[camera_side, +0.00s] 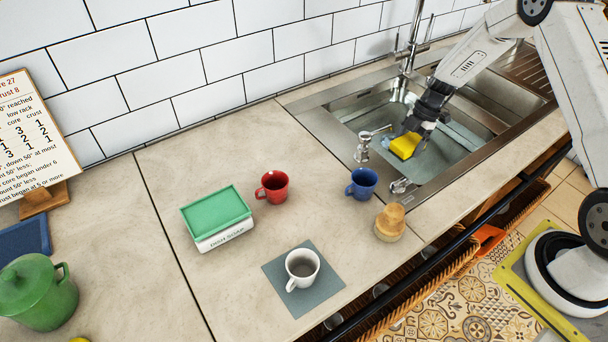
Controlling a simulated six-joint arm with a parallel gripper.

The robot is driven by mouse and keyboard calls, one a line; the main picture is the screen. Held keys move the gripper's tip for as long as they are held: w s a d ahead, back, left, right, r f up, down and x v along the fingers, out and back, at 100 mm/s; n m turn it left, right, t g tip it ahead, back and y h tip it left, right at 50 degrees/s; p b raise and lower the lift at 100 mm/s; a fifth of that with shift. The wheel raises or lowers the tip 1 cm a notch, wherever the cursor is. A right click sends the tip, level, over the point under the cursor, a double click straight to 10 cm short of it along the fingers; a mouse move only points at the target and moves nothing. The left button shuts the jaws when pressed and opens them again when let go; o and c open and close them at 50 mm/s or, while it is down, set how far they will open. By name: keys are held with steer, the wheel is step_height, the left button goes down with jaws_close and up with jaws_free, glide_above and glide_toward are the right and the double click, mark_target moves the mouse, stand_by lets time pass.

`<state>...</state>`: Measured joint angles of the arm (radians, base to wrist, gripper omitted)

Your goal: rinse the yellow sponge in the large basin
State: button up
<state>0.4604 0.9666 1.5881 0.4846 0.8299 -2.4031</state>
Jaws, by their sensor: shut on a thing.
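The yellow sponge (404,146) is at the sink, over the left part of the large basin (436,152). My gripper (411,131) is shut on the sponge and points down and to the left. The basin is a steel sink set in the counter, with a tall tap (408,50) behind it. A small chrome fitting (365,144) stands at the basin's left edge, just left of the sponge. I cannot tell whether the sponge touches water or the basin floor. My gripper hides part of the basin behind it.
A blue mug (362,184), a red mug (272,187) and a wooden-topped brush (390,222) stand on the counter left of the sink. A white mug (302,268) sits on a grey mat (276,272). A green-lidded box (216,217) is further left. A tiled wall runs behind.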

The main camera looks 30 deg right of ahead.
steer(key=shift+r, duration=3.05)
steer(key=shift+r, duration=0.15)
